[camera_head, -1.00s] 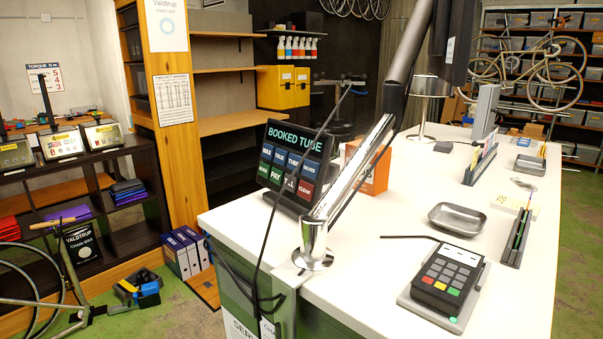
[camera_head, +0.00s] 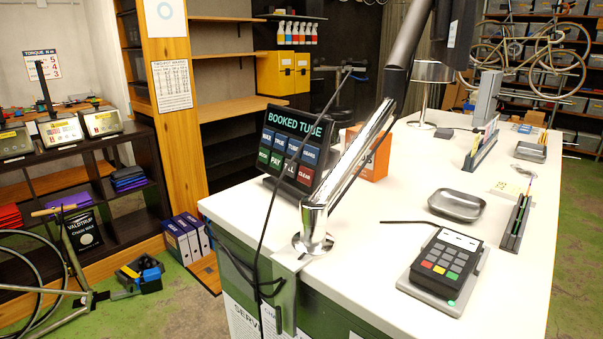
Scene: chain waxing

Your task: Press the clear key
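A dark touch panel (camera_head: 290,147) headed "BOOKED TUBE" stands tilted on the near left part of the white counter. Its keys are blue in the upper row and green in the lower row, with a red clear key (camera_head: 305,175) at the lower right. A chrome post with a slanted arm (camera_head: 352,160) stands in front of the panel's right side, and a black cable crosses its face, partly hiding the lower row. Neither of my grippers shows, so their distance from the key cannot be seen.
A card terminal (camera_head: 445,262) with its own coloured keys lies on the white counter (camera_head: 385,285) at the front right. A metal tray (camera_head: 457,205) and an orange box (camera_head: 373,155) are on the counter too. Green floor (camera_head: 577,220) is clear at the right.

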